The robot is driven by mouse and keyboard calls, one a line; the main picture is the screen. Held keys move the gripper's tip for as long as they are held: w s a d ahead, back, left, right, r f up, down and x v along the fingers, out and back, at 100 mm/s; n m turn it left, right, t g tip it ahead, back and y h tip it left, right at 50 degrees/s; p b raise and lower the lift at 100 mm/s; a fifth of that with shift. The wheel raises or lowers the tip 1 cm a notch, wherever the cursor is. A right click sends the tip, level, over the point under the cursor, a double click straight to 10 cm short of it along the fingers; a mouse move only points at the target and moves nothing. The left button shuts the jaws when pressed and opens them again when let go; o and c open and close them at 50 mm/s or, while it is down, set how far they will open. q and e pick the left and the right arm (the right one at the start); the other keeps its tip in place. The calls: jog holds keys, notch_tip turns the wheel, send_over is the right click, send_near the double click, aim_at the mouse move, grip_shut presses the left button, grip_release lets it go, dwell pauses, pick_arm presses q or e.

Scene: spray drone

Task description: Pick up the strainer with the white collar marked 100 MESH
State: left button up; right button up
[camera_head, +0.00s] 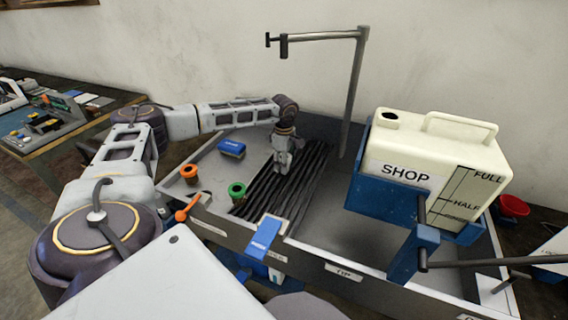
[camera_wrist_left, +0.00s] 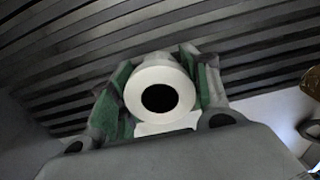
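In the left wrist view a strainer with a white collar (camera_wrist_left: 160,97) sits between the green-padded fingers of my left gripper (camera_wrist_left: 160,100), which touch it on both sides. Its round dark opening faces the camera. No 100 MESH marking is readable, and its lower part is hidden. In the head view my left gripper (camera_head: 283,163) points down over the black slatted rack (camera_head: 300,190) in the grey sink; the white collar cannot be made out there. A strainer with a green collar (camera_head: 237,189) and one with an orange collar (camera_head: 189,172) stand left of the rack. My right gripper is not in view.
A blue brush or block (camera_head: 231,148) lies behind the green-collared strainer. A large cream SHOP tank (camera_head: 430,160) in a blue stand rises at the right. A grey pipe (camera_head: 352,90) stands behind the rack. The basin floor right of the rack is clear.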

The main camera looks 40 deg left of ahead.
pick_arm(q)
jog(key=shift+c, duration=1.3)
jog(key=shift+r, duration=0.8)
notch_tip(320, 180, up, 2)
jog(key=shift+r, duration=0.1)
jog(key=s+d, duration=0.1)
jog(key=s, duration=0.4)
jog(key=s+d, duration=0.2)
jog(key=s, duration=0.3)
jog(key=s+d, duration=0.1)
jog(key=s, duration=0.4)
jog(key=shift+d+f+b, duration=0.2)
jog(key=shift+d+b, duration=0.15)
jog(key=shift+b, duration=0.05)
jog(key=shift+s+d, duration=0.2)
jog(key=shift+s, duration=0.45)
jog(key=shift+s+d, duration=0.1)
jog(key=shift+s, duration=0.35)
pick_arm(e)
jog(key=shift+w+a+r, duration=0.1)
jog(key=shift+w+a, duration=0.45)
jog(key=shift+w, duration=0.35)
pick_arm(q)
jog(key=shift+r, duration=0.1)
